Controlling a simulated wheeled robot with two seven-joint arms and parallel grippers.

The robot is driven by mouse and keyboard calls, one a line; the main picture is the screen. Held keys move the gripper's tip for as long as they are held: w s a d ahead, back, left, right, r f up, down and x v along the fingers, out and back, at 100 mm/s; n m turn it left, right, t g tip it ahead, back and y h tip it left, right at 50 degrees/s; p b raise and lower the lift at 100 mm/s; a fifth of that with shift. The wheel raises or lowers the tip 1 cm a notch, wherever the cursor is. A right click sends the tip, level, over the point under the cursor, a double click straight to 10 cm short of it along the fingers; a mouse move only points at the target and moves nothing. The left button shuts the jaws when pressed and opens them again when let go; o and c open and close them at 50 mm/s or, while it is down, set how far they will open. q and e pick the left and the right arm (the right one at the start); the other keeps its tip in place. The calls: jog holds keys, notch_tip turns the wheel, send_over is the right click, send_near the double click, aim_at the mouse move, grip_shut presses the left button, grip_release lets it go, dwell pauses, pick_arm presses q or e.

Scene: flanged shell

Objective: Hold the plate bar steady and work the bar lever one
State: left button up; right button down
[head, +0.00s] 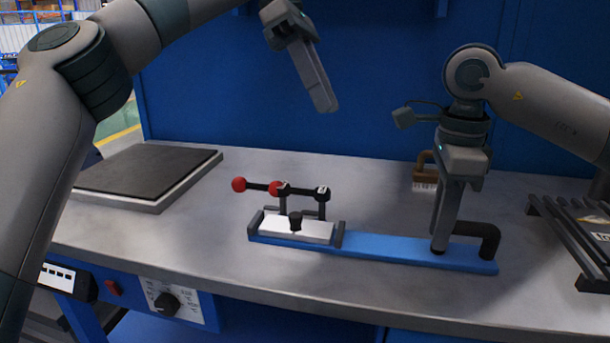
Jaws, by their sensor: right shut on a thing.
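The plate bar (390,246) is a long blue bar lying flat on the grey bench. A dark arched handle (488,237) stands at its right end. My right gripper (440,245) points down and is shut on this handle, hiding its left part. At the left end, a white block with a black knob (295,220) sits between dark end pieces. Two black levers with red balls, one at the far left (239,184) and one nearer (275,187), stand over it; their small labels are unreadable. My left gripper (325,105) hangs above and behind the levers, touching nothing; its finger gap is not visible.
A dark-topped flat plate (140,172) lies at the left of the bench. A brown-handled brush (425,172) stands behind the bar. A dark slatted rack (575,235) is at the right. A blue wall (400,90) closes the back. Bench in front of the bar is clear.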

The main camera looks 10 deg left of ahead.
pick_arm(q)
jog(key=f+y, duration=0.1)
jog(key=y, duration=0.1)
jog(key=a+y, duration=0.1)
jog(key=y, duration=0.1)
jog(key=a+f+y, duration=0.1)
jog(key=shift+w+a+f+n+t+y, duration=0.25)
jog(key=shift+w+f+n+t+y, duration=0.05)
jog(key=shift+w+t+y, duration=0.1)
jog(key=shift+f, duration=0.15)
jog(key=shift+s+f, duration=0.4)
jog(key=shift+f, duration=1.55)
jog(key=shift+s+f, duration=0.4)
jog(key=shift+f, duration=1.5)
jog(key=shift+s+f, duration=0.4)
jog(key=shift+f, duration=1.55)
grip_shut()
